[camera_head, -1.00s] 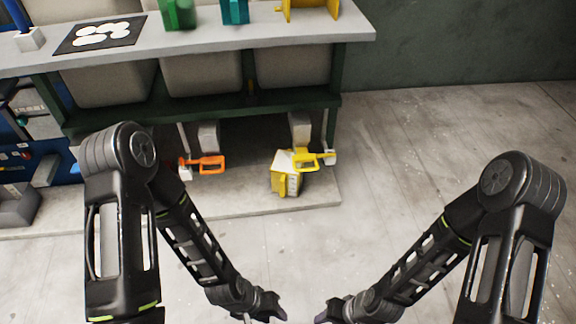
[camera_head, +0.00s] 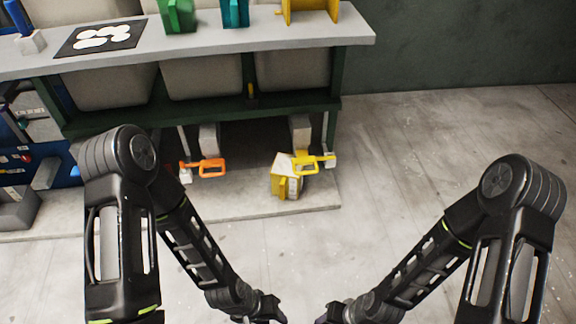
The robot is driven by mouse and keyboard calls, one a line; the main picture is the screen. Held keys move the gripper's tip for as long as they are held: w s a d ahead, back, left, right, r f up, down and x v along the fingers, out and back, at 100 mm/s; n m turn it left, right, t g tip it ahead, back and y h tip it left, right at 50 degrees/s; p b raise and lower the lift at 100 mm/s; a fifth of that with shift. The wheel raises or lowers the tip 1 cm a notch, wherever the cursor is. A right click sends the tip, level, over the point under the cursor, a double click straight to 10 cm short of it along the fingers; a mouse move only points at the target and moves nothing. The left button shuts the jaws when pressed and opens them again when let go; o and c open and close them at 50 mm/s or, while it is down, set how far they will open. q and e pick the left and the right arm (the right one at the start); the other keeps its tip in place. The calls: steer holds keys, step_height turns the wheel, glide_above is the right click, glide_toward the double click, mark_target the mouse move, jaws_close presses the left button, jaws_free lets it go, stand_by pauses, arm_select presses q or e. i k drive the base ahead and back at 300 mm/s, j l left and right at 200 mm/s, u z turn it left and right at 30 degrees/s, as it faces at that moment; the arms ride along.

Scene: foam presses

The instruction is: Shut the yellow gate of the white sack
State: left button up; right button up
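A yellow gate handle (camera_head: 314,162) sticks out low under the right end of the bench, below the rightmost of the pale sacks (camera_head: 292,69). I cannot tell whether the gate is open or shut. My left gripper (camera_head: 272,312) and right gripper (camera_head: 326,317) are at the bottom edge of the view, well short of the handle. Both are small, dark and partly cut off, so their finger opening cannot be told. Neither visibly holds anything.
An orange handle (camera_head: 210,168) sits below the middle sack. The grey bench top (camera_head: 230,45) carries green, teal and yellow objects and a black mat (camera_head: 100,37). A dark green frame (camera_head: 335,110) holds the sacks. The concrete floor (camera_head: 430,140) to the right is clear.

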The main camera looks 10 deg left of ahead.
mark_target(302, 160)
steer(key=i+l+z, duration=0.25)
steer(key=z, duration=0.15)
steer(key=i+l+z, duration=0.35)
